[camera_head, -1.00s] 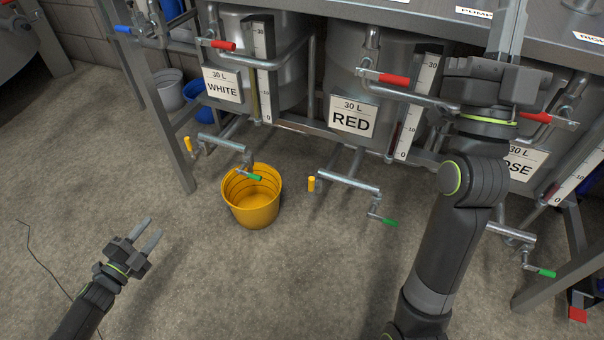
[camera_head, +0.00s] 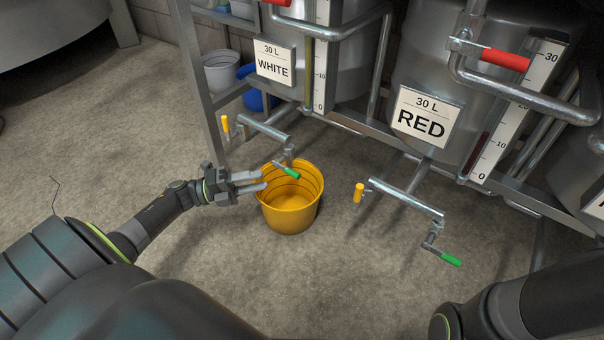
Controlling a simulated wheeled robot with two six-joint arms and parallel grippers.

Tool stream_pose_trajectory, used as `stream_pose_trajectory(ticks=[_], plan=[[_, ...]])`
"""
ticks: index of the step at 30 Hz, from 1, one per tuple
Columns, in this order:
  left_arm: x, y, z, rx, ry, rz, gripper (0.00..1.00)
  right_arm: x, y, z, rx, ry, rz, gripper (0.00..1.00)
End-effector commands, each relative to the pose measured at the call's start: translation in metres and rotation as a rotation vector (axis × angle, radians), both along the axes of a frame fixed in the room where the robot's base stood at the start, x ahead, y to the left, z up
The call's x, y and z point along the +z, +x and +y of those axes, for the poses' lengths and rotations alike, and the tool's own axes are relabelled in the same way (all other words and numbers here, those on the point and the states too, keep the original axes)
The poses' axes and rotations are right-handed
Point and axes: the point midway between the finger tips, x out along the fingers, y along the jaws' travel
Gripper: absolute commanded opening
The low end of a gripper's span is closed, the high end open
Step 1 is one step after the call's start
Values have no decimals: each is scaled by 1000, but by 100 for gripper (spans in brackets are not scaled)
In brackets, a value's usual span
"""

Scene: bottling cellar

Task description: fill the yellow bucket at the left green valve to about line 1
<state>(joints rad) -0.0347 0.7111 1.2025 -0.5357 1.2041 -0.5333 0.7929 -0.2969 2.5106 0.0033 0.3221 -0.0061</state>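The yellow bucket (camera_head: 291,218) stands upright on the floor under the outlet of the WHITE tank. Dark lines ring its inside, and I see no liquid in it. The left green valve handle (camera_head: 286,170) hangs over the bucket's opening, at the end of a short outlet pipe. My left gripper (camera_head: 262,181) is at the bucket's left rim, its two fingers apart and pointing right toward the green handle. Nothing shows between the fingers. Whether they touch the rim I cannot tell. My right gripper is out of the picture; only part of my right arm shows at the lower right.
The RED tank (camera_head: 440,60) has its own outlet with a green handle (camera_head: 450,258) and a yellow handle (camera_head: 358,193). Another yellow handle (camera_head: 225,124) is left of the bucket. A grey bucket (camera_head: 222,72) stands behind the frame leg. The floor in front is clear.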

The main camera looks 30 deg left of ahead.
Motion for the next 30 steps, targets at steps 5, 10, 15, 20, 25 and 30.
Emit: stream_pose_trajectory(ticks=[5,10,15,20,25,30], plan=[[3,26,-32,-3,-3,-5,37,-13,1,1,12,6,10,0],[8,49,-59,-1,-4,-5,37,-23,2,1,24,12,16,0],[12,66,-78,0,-2,-2,37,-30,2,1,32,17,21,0],[15,73,-87,1,-1,-1,37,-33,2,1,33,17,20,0],[16,75,-89,2,-2,2,37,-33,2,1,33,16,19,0],[16,75,-89,2,-2,2,34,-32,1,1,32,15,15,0]])
